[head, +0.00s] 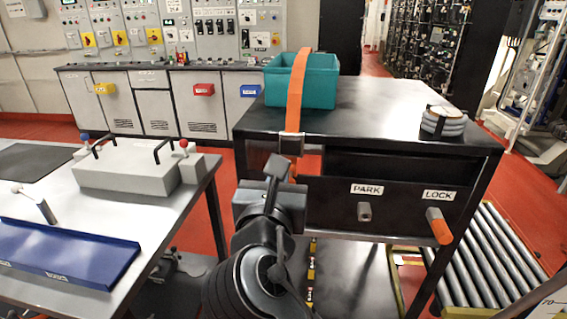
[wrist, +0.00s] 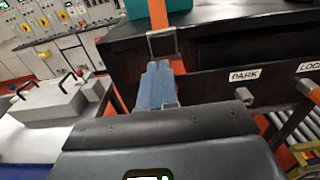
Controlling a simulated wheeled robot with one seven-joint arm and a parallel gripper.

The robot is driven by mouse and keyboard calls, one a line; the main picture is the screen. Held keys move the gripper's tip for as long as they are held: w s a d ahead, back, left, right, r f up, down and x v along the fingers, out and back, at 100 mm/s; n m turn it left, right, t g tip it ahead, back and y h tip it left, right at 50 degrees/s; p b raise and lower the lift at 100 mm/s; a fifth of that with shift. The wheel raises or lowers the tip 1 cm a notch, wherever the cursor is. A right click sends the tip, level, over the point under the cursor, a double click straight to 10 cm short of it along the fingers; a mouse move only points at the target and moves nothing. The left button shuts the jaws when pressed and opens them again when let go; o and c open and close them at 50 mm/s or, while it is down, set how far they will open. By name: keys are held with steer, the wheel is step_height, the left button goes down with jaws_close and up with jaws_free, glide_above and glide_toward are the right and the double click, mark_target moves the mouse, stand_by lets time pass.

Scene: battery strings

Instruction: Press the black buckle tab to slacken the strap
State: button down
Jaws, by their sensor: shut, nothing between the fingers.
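An orange strap (head: 296,95) runs over a teal crate (head: 325,82) on the black bench and down its front edge. The dark buckle (head: 291,143) hangs on the strap at the bench front. In the wrist view the buckle (wrist: 162,43) shows as a rectangular frame around the strap (wrist: 158,14); I cannot make out the tab separately. My gripper (head: 278,166) is shut and empty, its tips just below the buckle in the picture. In the wrist view the closed fingers (wrist: 158,68) point at the strap's lower part and hide some of it. Contact cannot be told.
The black bench (head: 395,100) carries a strapped stack of pale discs (head: 443,121) at right. Its front has PARK and LOCK labels, a grey peg (head: 365,212) and an orange-ended handle (head: 438,226). A grey table (head: 120,215) stands left; a roller conveyor (head: 495,255) lies right.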

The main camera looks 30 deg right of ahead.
steer(key=v, duration=0.5)
steer(key=shift+s+a, duration=0.25)
steer(key=shift+s, duration=0.1)
steer(key=s+d+f+m+y, duration=0.2)
steer(key=s+f+m+y, duration=0.25)
steer(key=s+f, duration=0.35)
steer(key=s+d+f+m+y, duration=0.1)
steer(key=s+f+m+y, duration=0.4)
steer(key=f, duration=0.5)
steer(key=s+d+r+m, duration=0.1)
steer(key=s+r+m, duration=0.1)
steer(key=s+m, duration=0.7)
steer(key=s+r+m+y, duration=0.1)
steer(key=s+r+m, duration=0.1)
steer(key=s+m, duration=0.8)
steer(key=s, duration=0.2)
steer(key=shift+s+d, duration=0.3)
steer(key=shift+d, duration=0.1)
